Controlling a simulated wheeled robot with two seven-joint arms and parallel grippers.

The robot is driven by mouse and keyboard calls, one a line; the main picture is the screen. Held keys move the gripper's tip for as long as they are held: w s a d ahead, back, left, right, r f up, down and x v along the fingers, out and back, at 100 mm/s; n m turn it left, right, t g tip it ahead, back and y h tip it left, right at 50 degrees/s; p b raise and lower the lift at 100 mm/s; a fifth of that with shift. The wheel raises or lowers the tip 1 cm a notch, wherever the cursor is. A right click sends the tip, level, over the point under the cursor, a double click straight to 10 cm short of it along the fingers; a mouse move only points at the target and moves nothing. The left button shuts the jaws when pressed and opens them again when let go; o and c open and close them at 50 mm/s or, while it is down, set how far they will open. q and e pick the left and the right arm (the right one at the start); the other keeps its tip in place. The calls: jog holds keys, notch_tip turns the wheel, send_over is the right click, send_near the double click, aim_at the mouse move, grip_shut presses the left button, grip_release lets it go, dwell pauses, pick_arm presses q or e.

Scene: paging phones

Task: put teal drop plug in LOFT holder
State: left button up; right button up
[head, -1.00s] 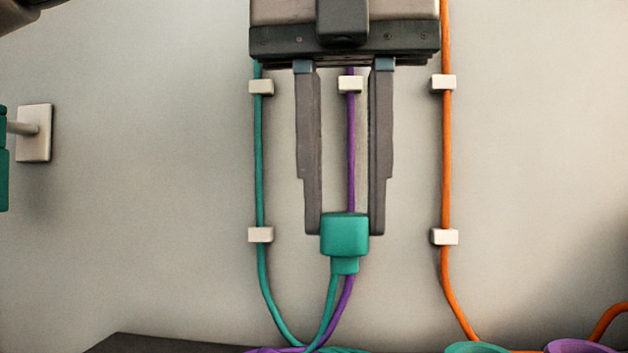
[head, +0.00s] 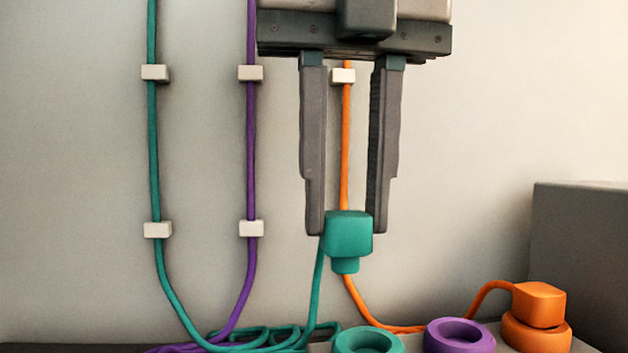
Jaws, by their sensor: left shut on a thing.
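The teal drop plug (head: 348,240) hangs upright between the fingertips of my left gripper (head: 347,222), which is shut on it. Its teal cord (head: 316,295) runs down from it to loose coils below. A teal ring-shaped holder (head: 368,341) stands below the plug and slightly right, with a clear gap between them. A purple ring holder (head: 459,335) stands beside it, its opening empty. No LOFT lettering shows, so I cannot tell which holder bears that name. My right gripper is out of view.
An orange plug (head: 539,303) sits on an orange ring holder (head: 536,336) at the right. A grey block (head: 590,240) stands behind it. Teal, purple and orange cords run down the wall through white clips (head: 251,229). Cord coils (head: 265,335) lie at lower left.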

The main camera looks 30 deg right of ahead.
pick_arm(q)
jog(key=shift+s+d, duration=0.3)
jog(key=shift+d, duration=0.2)
jog(key=shift+s+d, duration=0.25)
jog(key=shift+d, duration=0.2)
jog(key=shift+w+a, duration=0.1)
jog(key=shift+a, duration=0.1)
